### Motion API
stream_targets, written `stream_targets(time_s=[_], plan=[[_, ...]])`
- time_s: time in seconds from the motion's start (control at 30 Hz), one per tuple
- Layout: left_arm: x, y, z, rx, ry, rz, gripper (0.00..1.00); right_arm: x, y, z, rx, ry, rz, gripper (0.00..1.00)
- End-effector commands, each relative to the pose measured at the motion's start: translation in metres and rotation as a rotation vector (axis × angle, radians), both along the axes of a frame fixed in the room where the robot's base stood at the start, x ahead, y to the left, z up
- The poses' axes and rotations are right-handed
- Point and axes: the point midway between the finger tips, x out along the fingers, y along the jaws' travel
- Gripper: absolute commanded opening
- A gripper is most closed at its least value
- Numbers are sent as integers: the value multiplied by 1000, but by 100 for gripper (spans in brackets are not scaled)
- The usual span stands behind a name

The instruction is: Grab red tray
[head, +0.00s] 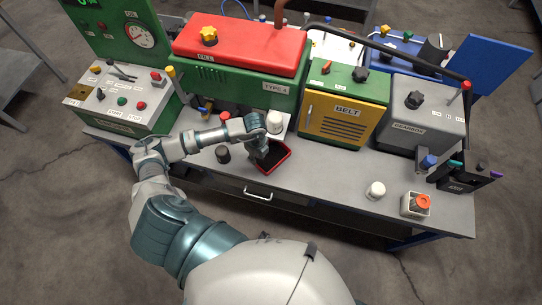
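The red tray (284,163) is a small square tray with a red rim and a dark inside. It lies at the front edge of the grey workbench, near the middle of the head view. My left gripper (260,157) points down at the tray's left and back part and covers some of it. The fingers are small and dark here, so I cannot tell whether they are apart, shut or touching the rim. My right gripper is not in view.
The workbench (330,180) holds a green machine with a red lid (240,45), a yellow belt box (343,115) and a grey gearbox (422,118) behind. A dark round knob (222,154) is left of the tray. A white knob (376,190) stands right, with bare bench between.

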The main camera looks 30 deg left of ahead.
Motion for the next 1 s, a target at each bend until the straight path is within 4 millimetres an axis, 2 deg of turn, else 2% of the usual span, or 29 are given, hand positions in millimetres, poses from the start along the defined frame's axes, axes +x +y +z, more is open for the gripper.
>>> stream_targets(time_s=[0.1,0.33,0.6,0.9,1.0], plan=[[-1,1,-22,-1,2,0,33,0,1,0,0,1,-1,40],[0,1,-40,-2,2,-1,33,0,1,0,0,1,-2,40],[0,2,-80,-1,2,0,33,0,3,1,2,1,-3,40],[0,2,-86,-2,0,-2,33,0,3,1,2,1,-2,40],[1,2,-86,-3,0,-1,8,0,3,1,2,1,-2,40]])
